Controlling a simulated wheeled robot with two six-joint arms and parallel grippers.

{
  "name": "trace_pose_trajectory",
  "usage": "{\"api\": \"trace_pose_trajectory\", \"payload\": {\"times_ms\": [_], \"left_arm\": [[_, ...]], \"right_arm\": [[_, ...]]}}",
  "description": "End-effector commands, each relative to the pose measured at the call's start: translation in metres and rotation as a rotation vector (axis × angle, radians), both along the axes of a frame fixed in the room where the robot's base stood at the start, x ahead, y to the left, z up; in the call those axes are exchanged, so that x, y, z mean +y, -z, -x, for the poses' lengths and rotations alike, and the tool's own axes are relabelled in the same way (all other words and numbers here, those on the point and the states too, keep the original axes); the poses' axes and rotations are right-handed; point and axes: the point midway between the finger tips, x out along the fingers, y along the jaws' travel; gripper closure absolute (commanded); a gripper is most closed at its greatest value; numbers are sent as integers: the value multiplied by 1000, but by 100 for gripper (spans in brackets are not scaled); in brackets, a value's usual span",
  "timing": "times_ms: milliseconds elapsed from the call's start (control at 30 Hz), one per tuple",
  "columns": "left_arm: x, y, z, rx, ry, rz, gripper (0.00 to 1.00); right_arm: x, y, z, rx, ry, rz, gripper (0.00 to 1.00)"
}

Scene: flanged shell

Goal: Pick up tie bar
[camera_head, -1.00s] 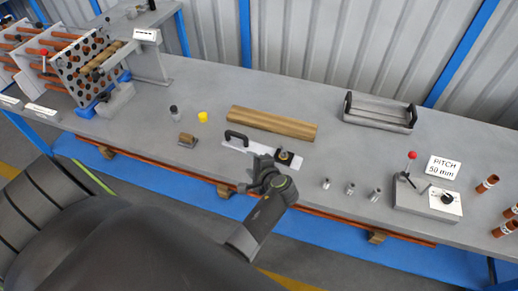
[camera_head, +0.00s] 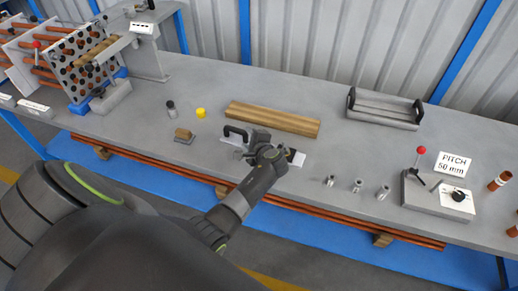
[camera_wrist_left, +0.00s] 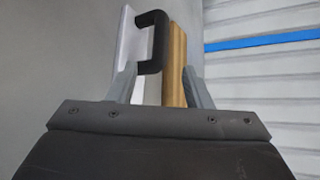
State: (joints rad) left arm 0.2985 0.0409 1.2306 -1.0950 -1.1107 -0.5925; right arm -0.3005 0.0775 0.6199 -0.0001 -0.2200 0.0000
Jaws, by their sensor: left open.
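A flat pale bar with a black arched handle (camera_head: 236,131) lies on the bench and looks like the tie bar (camera_head: 298,159). My left gripper (camera_head: 257,138) is over the middle of this bar in the head view and hides much of it. In the left wrist view the gripper (camera_wrist_left: 159,68) is open. The black handle (camera_wrist_left: 154,38) shows between and beyond its fingers, with the pale bar (camera_wrist_left: 131,45) beside it. No contact can be made out. My right gripper is not in view.
A wooden block (camera_head: 272,118) lies just behind the bar. Several metal sleeves (camera_head: 357,185) and a lever box (camera_head: 437,194) stand right. A grey handled tray (camera_head: 384,108) is behind.

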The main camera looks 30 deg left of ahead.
Motion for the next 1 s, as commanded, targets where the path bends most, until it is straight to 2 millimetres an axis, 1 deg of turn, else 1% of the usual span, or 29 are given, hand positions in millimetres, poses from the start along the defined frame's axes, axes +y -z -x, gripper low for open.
{"api": "trace_pose_trajectory", "payload": {"times_ms": [133,300,400,533,767,800,867,1000], "left_arm": [[8,6,-4,0,0,0,55],[27,16,-14,-1,-1,-2,55],[35,20,-20,-1,0,-1,55],[41,21,-23,-1,0,1,55],[42,20,-24,0,1,2,55],[42,20,-24,0,1,2,56],[42,20,-24,0,1,2,64],[42,20,-24,0,1,2,82]], "right_arm": [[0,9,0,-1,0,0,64],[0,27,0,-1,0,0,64],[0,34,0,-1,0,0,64],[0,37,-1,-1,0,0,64],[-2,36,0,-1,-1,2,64],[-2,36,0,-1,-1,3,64],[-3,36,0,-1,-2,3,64],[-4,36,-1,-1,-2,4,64]]}}
